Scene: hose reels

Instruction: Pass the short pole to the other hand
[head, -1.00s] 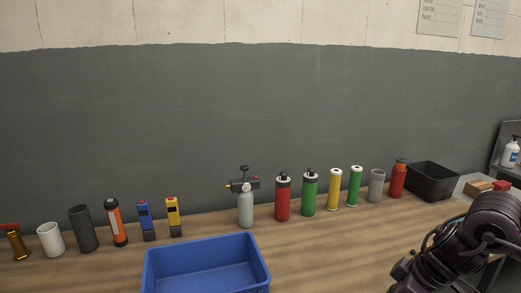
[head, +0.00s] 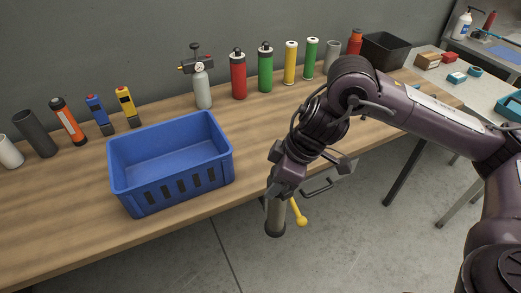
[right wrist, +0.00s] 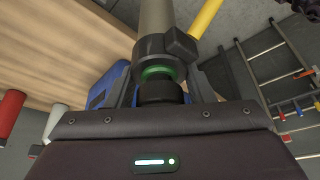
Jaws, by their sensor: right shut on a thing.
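The short pole (head: 275,213) is a grey tube with a dark lower end and a yellow side handle (head: 298,211). It hangs nearly upright, in front of the bench's front edge, over the floor. My right gripper (head: 284,186) is shut on its upper part. In the right wrist view the grey tube (right wrist: 156,18) runs away from the jaws, with a dark collar and a green ring near the grip. The yellow handle branches off beside it. My left gripper is not in view.
A blue crate (head: 120,178) stands on the wooden bench (head: 60,218), left of my right gripper. Several bottles and canisters line the bench's back, with a black bin (head: 386,51) at their right end. The floor (head: 330,255) in front is clear.

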